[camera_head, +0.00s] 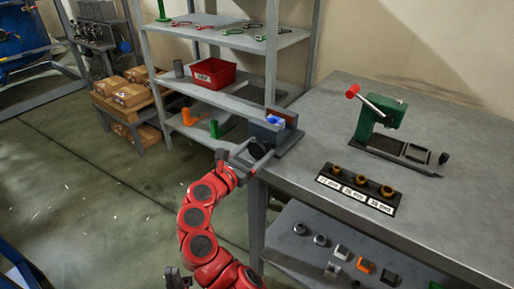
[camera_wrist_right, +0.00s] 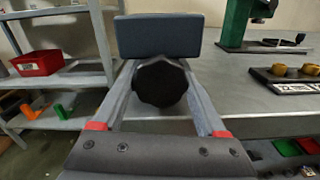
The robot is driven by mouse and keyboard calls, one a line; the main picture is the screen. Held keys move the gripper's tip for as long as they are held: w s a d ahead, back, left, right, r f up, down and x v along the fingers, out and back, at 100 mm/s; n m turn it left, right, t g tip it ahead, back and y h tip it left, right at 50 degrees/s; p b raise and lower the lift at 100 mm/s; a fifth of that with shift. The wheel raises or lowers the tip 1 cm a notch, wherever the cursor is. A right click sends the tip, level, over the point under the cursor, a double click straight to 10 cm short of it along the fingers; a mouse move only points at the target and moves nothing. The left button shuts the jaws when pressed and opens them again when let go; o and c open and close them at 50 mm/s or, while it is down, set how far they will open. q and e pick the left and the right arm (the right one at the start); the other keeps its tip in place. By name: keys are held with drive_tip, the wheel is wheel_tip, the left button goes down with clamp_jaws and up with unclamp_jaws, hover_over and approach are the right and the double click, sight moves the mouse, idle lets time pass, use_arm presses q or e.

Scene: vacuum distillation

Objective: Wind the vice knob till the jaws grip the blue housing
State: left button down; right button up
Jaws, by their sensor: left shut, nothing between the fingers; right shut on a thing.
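The grey vice (camera_head: 290,138) sits on the corner of the grey bench. The small blue housing (camera_head: 273,120) shows between its jaws; I cannot tell whether both jaws touch it. In the right wrist view the black vice knob (camera_wrist_right: 160,82) lies between the fingers of my right gripper (camera_wrist_right: 160,72), in front of the blue-grey vice block (camera_wrist_right: 160,36). My right gripper (camera_head: 256,157) is shut on the knob, at the vice's near side. The block hides the housing in the wrist view. My left gripper (camera_head: 178,279) is low at the bottom edge, shut and empty, away from the vice.
A green press with a red-tipped lever (camera_head: 384,120) stands further right on the bench. A black rack with several brass rings (camera_head: 357,190) lies before it. A shelf behind the vice holds a red bin (camera_head: 210,73). Loose parts lie on the lower shelf (camera_head: 310,252).

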drive_tip(key=m+p, duration=0.1)
drive_tip(key=m, duration=0.3)
drive_tip(key=shift+w, duration=0.1)
drive_tip(key=shift+a+m, duration=0.1)
drive_tip(key=shift+m, duration=0.5)
drive_tip(key=shift+r, duration=0.3)
idle(0.5)
